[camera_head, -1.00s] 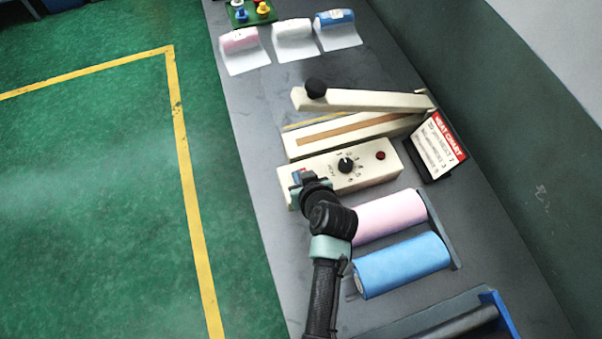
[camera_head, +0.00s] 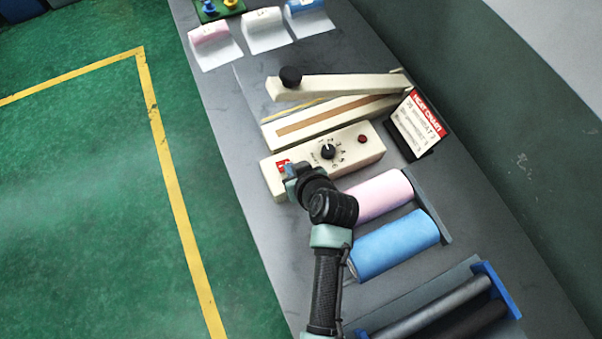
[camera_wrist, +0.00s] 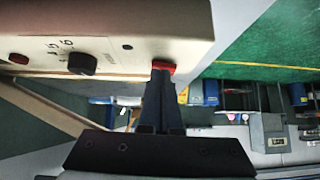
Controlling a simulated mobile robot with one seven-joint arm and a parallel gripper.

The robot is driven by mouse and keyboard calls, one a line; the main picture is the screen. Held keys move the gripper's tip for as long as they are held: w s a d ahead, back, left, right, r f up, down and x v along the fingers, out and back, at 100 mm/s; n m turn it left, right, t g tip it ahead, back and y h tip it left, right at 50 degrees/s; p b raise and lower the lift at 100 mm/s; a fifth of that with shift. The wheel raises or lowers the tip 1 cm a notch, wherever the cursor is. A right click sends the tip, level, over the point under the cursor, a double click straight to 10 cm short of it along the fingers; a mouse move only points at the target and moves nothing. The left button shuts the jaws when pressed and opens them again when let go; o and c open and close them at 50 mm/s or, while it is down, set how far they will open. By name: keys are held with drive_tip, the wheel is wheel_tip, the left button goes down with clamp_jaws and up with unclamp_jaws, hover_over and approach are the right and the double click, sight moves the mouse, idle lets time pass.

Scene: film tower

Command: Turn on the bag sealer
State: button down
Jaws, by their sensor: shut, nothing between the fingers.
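The bag sealer is a cream machine with a raised lever arm (camera_head: 340,87) ending in a black knob, and a control box (camera_head: 360,160) in front. The box carries a black dial (camera_head: 328,151) and a dark red lamp (camera_head: 362,139); I cannot tell if the lamp is lit. A red switch (camera_head: 283,165) is at the box's left end. My gripper (camera_head: 290,171) is shut and empty at that switch. In the wrist view the shut fingertips (camera_wrist: 162,76) meet the red switch (camera_wrist: 164,66) and partly hide it. They seem to touch it. The switch's position is unclear.
A heat chart stand (camera_head: 418,125) is right of the sealer. A pink roll (camera_head: 380,197) and a blue roll (camera_head: 395,247) lie close beside my arm. More small rolls (camera_head: 264,22) lie at the far end. A wall runs along the bench's right side.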

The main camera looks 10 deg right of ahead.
drive_tip(key=b+v, duration=0.1)
drive_tip(key=v, duration=1.1)
drive_tip(key=shift+a, duration=0.15)
drive_tip(key=shift+w, duration=0.15)
